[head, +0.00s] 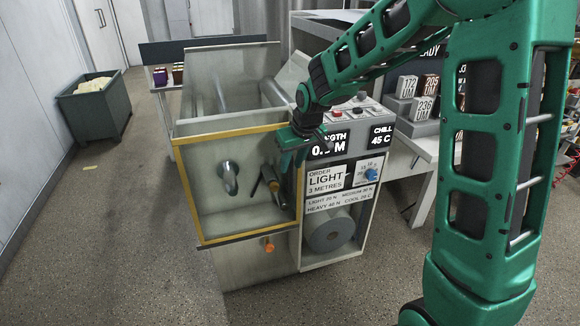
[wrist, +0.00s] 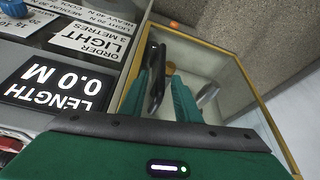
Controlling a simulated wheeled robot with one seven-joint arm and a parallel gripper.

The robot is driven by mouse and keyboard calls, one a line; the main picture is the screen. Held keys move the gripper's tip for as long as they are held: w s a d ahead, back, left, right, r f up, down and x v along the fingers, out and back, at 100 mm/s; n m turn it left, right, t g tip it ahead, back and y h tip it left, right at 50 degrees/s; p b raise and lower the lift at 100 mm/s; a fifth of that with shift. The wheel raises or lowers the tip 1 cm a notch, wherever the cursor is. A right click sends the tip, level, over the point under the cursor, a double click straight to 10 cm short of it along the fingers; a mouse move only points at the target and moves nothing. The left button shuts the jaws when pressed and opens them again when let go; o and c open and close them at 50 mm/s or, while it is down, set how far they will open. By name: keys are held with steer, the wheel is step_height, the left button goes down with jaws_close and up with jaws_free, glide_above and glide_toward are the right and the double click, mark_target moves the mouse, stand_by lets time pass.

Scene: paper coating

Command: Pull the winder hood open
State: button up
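The winder hood (head: 222,240) is a clear panel in a yellow frame on the front of the pale winder machine, and it looks closed. In the wrist view its yellow frame (wrist: 244,72) surrounds the clear panel. A dark handle bar (wrist: 156,78) stands near the frame edge on the label side. My gripper (wrist: 164,84) is open, with one green finger on each side of the bar; I cannot tell whether either touches it. In the head view my gripper (head: 292,158) is at the hood's upper right, where it hides the handle.
The control panel (head: 340,180) beside the hood reads 0.0 M, LIGHT and 3 METRES, with a blue knob (head: 371,174). An orange knob (head: 268,246) sits below the hood. Bare floor (head: 130,245) lies in front and left; a green bin (head: 95,112) stands further back.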

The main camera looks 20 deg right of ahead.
steer(key=shift+w+a+f, duration=0.1)
steer(key=shift+w+f, duration=0.15)
steer(key=shift+f, duration=0.4)
steer(key=shift+c, duration=0.6)
jaws_close()
